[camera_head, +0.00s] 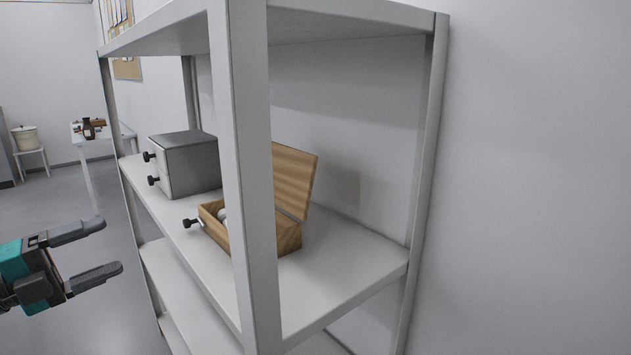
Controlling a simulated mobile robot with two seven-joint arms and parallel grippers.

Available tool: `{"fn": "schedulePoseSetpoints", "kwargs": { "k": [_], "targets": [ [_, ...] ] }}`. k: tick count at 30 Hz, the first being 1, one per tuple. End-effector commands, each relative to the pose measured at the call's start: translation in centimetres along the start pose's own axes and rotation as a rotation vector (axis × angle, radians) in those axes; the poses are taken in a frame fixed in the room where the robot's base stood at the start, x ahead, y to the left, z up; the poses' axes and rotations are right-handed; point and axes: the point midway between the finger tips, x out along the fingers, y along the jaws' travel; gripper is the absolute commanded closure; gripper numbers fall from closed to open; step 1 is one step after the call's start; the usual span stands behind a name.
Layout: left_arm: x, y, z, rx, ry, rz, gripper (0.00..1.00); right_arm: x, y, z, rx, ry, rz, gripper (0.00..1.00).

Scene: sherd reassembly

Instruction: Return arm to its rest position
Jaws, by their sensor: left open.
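My left gripper (110,247) comes in from the left edge, with its two dark fingers spread apart and nothing between them. It is in the air in front of the shelf unit, to the left of it and apart from it. My right gripper is not in view.
A white shelf unit (248,180) fills the middle. Its shelf holds a grey drawer box (190,165) with black knobs and an open wooden box (290,236) with a pale item inside, partly hidden by the post. A white table (85,140) stands far left. Floor (60,205) is clear.

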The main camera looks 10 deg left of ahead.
Motion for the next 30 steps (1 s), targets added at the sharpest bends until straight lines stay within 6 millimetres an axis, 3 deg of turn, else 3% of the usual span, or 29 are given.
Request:
{"fn": "schedulePoseSetpoints", "kwargs": {
  "k": [2,8,13,16,18,21,25,30],
  "targets": [
    [-0.1,0.5,0.0,-0.019,-0.014,-0.003,0.25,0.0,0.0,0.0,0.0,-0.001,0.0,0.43],
    [-1.8,8.6,-0.2,-0.327,-0.26,-0.038,0.25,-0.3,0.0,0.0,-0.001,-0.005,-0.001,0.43],
    [-2.8,17.1,-3.1,-0.65,-0.485,-0.039,0.25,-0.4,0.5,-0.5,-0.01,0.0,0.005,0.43],
    [-2.7,22.8,-7.1,-0.887,-0.627,-0.019,0.25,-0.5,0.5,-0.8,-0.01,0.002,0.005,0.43],
    [-2.2,26.5,-10.8,-1.062,-0.717,0.006,0.25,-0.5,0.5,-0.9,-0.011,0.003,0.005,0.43],
    [-0.9,30.3,-16.3,-1.282,-0.814,0.055,0.25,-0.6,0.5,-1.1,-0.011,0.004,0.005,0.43],
    [0.9,32.8,-22.1,-1.486,-0.882,0.117,0.25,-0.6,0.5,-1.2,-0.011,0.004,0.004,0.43],
    [2.3,33.8,-25.9,-1.608,-0.914,0.165,0.25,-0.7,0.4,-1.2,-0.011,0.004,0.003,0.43]
  ]
}}
